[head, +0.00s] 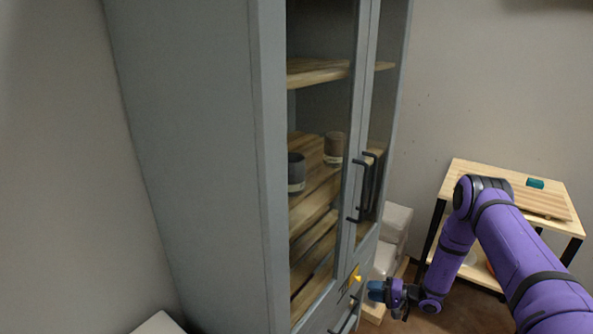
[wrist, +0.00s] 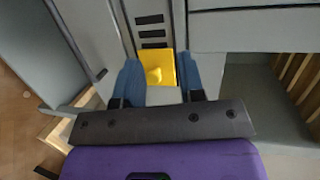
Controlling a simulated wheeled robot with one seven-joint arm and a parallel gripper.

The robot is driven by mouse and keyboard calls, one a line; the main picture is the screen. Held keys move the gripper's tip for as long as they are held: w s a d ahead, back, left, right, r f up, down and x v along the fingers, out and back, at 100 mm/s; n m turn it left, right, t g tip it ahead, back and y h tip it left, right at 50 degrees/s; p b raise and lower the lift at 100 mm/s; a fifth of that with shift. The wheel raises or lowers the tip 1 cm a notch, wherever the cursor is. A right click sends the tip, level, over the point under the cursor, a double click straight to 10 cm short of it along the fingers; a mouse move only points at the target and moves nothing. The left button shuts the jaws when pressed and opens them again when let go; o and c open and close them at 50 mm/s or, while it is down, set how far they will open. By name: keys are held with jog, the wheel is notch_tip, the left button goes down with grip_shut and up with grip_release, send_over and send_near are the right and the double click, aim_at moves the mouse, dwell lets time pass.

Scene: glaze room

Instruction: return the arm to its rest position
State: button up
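My purple arm reaches in from the lower right of the head view, bends at a raised elbow and comes down beside the shelf table. My gripper (head: 378,290) is low in front of the grey cabinet (head: 200,150), near a yellow fitting (head: 356,278) on its front. In the wrist view the two blue fingers of my gripper (wrist: 160,82) stand apart, with the yellow fitting (wrist: 161,68) showing between and beyond them. I see nothing gripped. A pale grey surface lies between the finger bases; I cannot tell what it is.
The cabinet's glass doors have dark handles (head: 364,190); cups (head: 296,172) stand on a shelf inside. A wooden-topped table (head: 480,172) with a small teal block (head: 535,183) stands behind my arm. White boxes (head: 397,222) are stacked between cabinet and table.

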jog(key=s+a+r+n+g+h, duration=0.1)
jog(key=s+r+n+g, duration=0.1)
jog(key=r, duration=1.2)
jog(key=s+a+r+n+g+h, duration=0.1)
jog(key=s+r+n+g+h, duration=0.15)
jog(key=r, duration=1.05)
jog(key=s+a+r+n+g+h, duration=0.1)
jog(key=s+r+g, duration=0.15)
jog(key=r, duration=1.15)
jog(key=s+d+r+t+h, duration=0.1)
jog(key=s+r+h, duration=0.4)
jog(key=s+r, duration=0.9)
jog(key=s+d+r+t+h, duration=0.2)
jog(key=s, duration=0.7)
jog(key=s+d+r+t+h, duration=0.2)
jog(key=s+d+t+h, duration=0.1)
jog(key=s, duration=0.6)
jog(key=shift+d+r, duration=0.2)
jog(key=shift+r, duration=0.1)
